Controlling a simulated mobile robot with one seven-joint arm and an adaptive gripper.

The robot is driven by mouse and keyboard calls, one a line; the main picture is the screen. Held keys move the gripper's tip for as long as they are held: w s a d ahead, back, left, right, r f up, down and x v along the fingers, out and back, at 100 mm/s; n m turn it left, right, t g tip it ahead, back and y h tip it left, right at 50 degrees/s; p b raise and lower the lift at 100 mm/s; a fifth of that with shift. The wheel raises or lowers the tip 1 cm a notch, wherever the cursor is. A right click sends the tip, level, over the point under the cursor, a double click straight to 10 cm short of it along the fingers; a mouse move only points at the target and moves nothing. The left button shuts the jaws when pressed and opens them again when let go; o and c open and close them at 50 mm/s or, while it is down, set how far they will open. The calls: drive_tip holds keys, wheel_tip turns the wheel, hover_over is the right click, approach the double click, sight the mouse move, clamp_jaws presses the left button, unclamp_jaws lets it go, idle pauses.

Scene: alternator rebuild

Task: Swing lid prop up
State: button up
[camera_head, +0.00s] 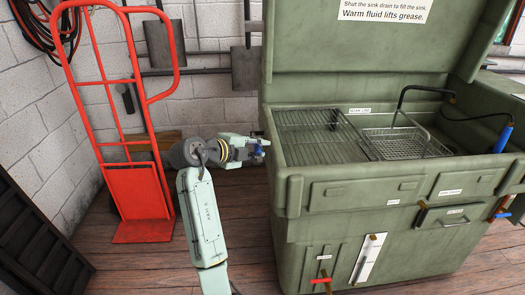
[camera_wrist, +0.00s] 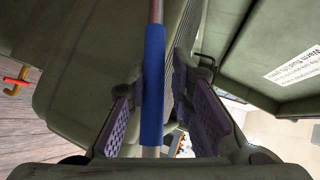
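The green parts washer (camera_head: 345,195) stands at right in the head view, with its lid (camera_head: 350,45) raised. In the wrist view a rod with a blue sleeve (camera_wrist: 153,85), seemingly the lid prop, runs between the two purple-padded fingers of my gripper (camera_wrist: 160,85). A narrow gap seems to show on each side of the sleeve, so the fingers look open around it. In the head view my gripper (camera_head: 258,148) is at the washer's left rim, with a bit of blue beside it. The prop's ends are hidden there.
A wire basket (camera_head: 405,143) and a grate (camera_head: 310,135) lie in the sink. A blue-ended hose (camera_head: 503,138) is at its right. A red hand truck (camera_head: 137,190) stands left of my arm. Red-handled (camera_head: 325,280) and brown-handled levers are on the washer's front.

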drive_tip(key=shift+a, duration=0.1)
drive_tip(key=v, duration=1.2)
drive_tip(key=shift+s, duration=0.2)
idle(0.8)
drive_tip(key=shift+a+f+b, duration=0.1)
drive_tip(key=shift+b, duration=0.4)
